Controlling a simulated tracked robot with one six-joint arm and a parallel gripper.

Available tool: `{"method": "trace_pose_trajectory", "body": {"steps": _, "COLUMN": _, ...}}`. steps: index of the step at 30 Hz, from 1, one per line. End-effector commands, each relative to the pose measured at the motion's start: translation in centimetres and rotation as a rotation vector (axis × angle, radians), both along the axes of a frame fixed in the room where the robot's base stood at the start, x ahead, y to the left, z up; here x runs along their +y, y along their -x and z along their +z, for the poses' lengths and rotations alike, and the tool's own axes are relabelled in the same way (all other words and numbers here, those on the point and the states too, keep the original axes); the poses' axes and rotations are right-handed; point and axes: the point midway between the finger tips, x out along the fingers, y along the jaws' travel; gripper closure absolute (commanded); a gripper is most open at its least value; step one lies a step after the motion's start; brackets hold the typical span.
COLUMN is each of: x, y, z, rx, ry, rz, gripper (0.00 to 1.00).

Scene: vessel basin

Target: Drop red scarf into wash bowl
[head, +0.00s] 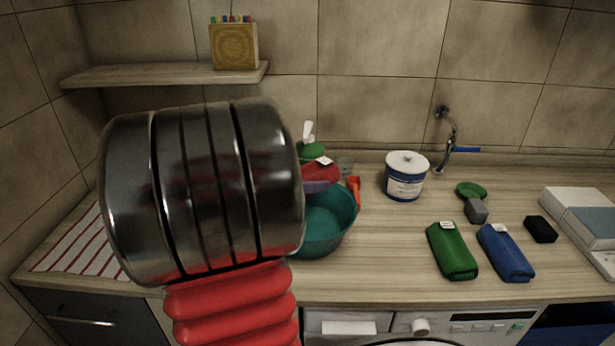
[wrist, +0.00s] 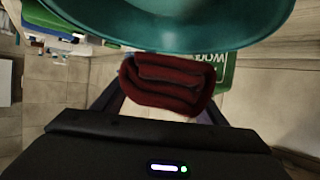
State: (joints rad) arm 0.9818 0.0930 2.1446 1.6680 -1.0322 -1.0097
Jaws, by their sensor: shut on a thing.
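The red scarf (head: 322,170), folded and with a white tag, shows above the far left rim of the teal wash bowl (head: 335,230). My gripper (head: 316,187) is shut on it; my own arm hides most of the gripper in the head view. In the wrist view the folded scarf (wrist: 168,85) sits between the two dark fingers of my gripper (wrist: 163,102). The teal bowl (wrist: 190,25) fills the top of that view, close to the scarf. My arm covers the bowl's left part in the head view. I cannot tell the scarf's exact height above the rim.
A green folded cloth (head: 453,250) and a blue one (head: 506,252) lie right of the bowl. A white-lidded tub (head: 405,178), a tap (head: 446,140) and a green bottle top (head: 311,150) stand behind. A striped cloth (head: 75,245) lies left. The counter between bowl and green cloth is clear.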

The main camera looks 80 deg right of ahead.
Motion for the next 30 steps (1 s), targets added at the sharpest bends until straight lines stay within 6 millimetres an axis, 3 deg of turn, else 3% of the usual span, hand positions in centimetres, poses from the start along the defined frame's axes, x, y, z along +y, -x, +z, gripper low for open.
{"method": "trace_pose_trajectory", "body": {"steps": 8, "x": 0.0, "y": -0.1, "z": -0.8, "rx": 0.001, "ry": -0.001, "rz": 0.002, "gripper": 0.64}}
{"method": "trace_pose_trajectory", "body": {"steps": 21, "x": 0.0, "y": -0.1, "z": -5.0, "rx": 0.002, "ry": -0.001, "rz": 0.002, "gripper": 0.64}}
{"method": "trace_pose_trajectory", "body": {"steps": 30, "x": 0.0, "y": -0.1, "z": -6.0, "rx": 0.001, "ry": 0.001, "rz": 0.002, "gripper": 0.64}}
